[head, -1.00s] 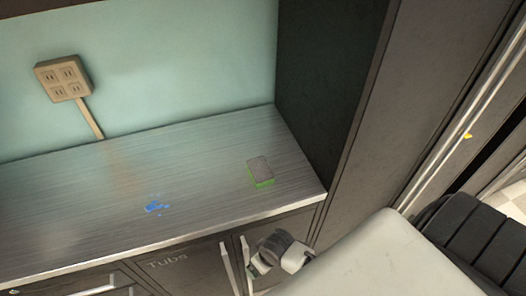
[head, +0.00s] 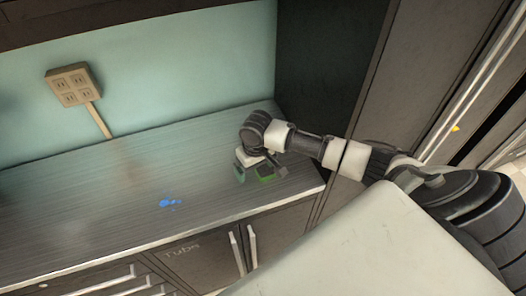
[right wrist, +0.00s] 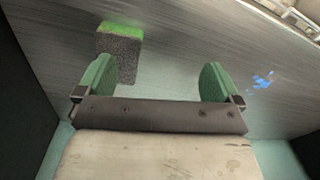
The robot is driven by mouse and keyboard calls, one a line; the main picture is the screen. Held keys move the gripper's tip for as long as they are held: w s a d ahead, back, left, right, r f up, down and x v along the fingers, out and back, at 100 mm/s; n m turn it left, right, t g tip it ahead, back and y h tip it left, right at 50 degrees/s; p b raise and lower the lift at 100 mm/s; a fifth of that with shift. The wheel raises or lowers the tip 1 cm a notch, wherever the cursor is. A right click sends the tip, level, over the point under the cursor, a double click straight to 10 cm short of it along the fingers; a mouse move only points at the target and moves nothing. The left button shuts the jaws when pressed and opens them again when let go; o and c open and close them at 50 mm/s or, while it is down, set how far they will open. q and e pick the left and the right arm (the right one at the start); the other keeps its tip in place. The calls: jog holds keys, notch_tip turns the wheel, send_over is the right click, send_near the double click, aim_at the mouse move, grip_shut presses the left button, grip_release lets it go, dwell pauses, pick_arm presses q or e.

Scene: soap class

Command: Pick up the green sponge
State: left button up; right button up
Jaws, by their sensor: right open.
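My left gripper is not in view.
The counter (head: 110,190) is clear to the left apart from a blue spill (head: 170,203). A tall dark panel (head: 325,70) closes off the right end. A wall outlet (head: 73,85) is at the back. Drawers and doors with handles (head: 252,245) are below the front edge.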

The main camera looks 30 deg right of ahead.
notch_tip(320, 180, up, 2)
jog(key=m, duration=0.2)
send_over(265, 166)
jog(key=shift+r+h, duration=0.2)
jog(key=shift+h, duration=0.1)
notch_tip(265, 166, down, 4)
jog(key=b, duration=0.3)
jog(key=shift+f, duration=0.25)
jog(key=shift+f+b, duration=0.55)
jog(key=shift+b, duration=0.15)
notch_tip(265, 166, down, 5)
jog(key=b, duration=0.7)
jog(key=shift+d, duration=0.1)
jog(key=shift+r, duration=0.1)
jog(key=c, duration=1)
jog(key=shift+r, duration=0.1)
